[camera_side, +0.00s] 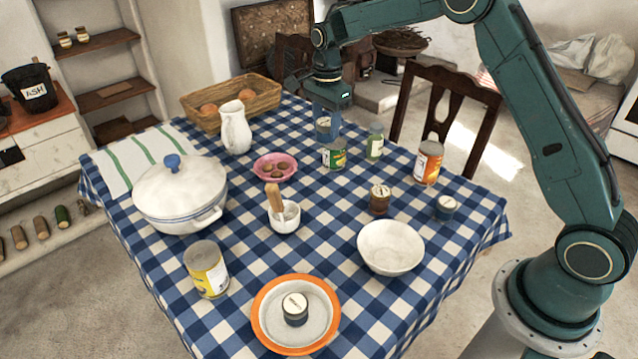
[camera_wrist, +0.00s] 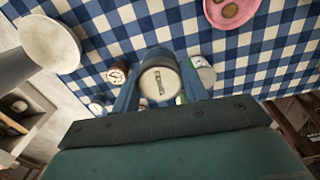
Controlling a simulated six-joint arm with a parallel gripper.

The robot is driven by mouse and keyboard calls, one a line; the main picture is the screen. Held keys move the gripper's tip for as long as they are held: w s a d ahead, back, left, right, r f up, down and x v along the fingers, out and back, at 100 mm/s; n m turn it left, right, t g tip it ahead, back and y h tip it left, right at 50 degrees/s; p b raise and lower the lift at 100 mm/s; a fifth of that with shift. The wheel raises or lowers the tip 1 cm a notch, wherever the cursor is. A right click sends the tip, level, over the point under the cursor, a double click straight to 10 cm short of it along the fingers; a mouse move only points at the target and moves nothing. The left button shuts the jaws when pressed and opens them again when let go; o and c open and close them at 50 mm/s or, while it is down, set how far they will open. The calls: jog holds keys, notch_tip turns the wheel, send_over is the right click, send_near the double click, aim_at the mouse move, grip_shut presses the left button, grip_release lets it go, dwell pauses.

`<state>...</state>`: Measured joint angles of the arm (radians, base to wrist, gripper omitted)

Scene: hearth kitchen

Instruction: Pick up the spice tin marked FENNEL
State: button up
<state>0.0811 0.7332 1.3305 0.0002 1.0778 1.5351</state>
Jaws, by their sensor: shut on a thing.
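My gripper (camera_side: 326,122) is at the back of the table, pointing down, with its blue fingers shut on a small round spice tin (camera_side: 323,124). In the wrist view the tin's pale lid (camera_wrist: 160,85) sits between the two fingers (camera_wrist: 160,92); its dark lettering runs sideways and is too blurred to read surely. I cannot tell whether this tin touches the cloth. Other lidded tins stand apart: a brown one (camera_side: 380,198), a blue one (camera_side: 446,207), and a dark one (camera_side: 295,309) on an orange-rimmed plate (camera_side: 263,338).
A green-labelled can (camera_side: 335,155), a pale green can (camera_side: 375,146) and an orange-labelled can (camera_side: 428,162) stand near my gripper. A pink plate (camera_side: 262,173), white jug (camera_side: 236,130) and wicker basket (camera_side: 215,118) are to the left. A white bowl (camera_side: 391,248) stands nearer the front.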

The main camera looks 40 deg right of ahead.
jog(key=shift+r, duration=1.2)
jog(key=shift+s, duration=0.1)
